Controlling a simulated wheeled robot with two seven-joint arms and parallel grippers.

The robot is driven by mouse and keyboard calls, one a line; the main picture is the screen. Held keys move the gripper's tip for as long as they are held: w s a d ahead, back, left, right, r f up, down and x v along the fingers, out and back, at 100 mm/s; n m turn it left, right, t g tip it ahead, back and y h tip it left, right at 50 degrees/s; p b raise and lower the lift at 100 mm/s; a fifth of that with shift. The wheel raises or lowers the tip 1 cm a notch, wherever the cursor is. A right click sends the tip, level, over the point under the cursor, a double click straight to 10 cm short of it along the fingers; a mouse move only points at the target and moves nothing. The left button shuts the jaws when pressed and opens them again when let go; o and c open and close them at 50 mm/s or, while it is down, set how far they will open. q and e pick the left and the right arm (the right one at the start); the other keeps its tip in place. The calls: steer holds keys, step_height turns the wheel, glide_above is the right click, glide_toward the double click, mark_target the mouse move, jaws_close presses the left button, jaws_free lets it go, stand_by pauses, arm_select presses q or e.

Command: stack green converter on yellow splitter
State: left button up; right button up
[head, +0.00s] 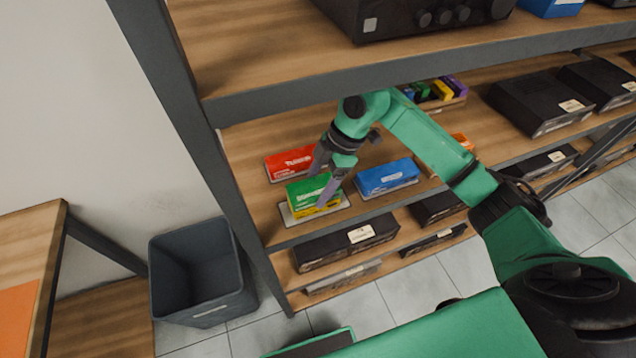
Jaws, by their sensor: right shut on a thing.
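The green converter (308,190) is on the lower wooden shelf, in the fingers of my right gripper (323,190). The gripper points down and is shut on it. The yellow splitter (318,209) shows as a yellow band directly under the green converter; the two look touching or nearly so. Both are over a pale mat (289,215) near the shelf's front left corner. The gripper's fingers hide part of the green box. My left gripper is not in view.
A red box (290,162) lies behind the pair and a blue box (388,177) lies to the right. The upper shelf (300,75) overhangs from above. A dark upright post (215,160) stands at left, with a grey bin (200,272) beside it.

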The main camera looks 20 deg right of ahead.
steer(key=shift+f, duration=0.1)
steer(key=o, duration=1.6)
steer(key=shift+c, duration=0.2)
steer(key=b+v, duration=0.2)
steer(key=v, duration=0.3)
steer(key=d+b, duration=0.1)
steer(key=d, duration=0.2)
steer(key=d+b, duration=0.1)
steer(key=d, duration=0.3)
steer(key=d+b, duration=0.1)
steer(key=d, duration=0.3)
steer(key=shift+w+d, duration=0.2)
steer(key=shift+w, duration=0.1)
steer(key=shift+d, duration=0.3)
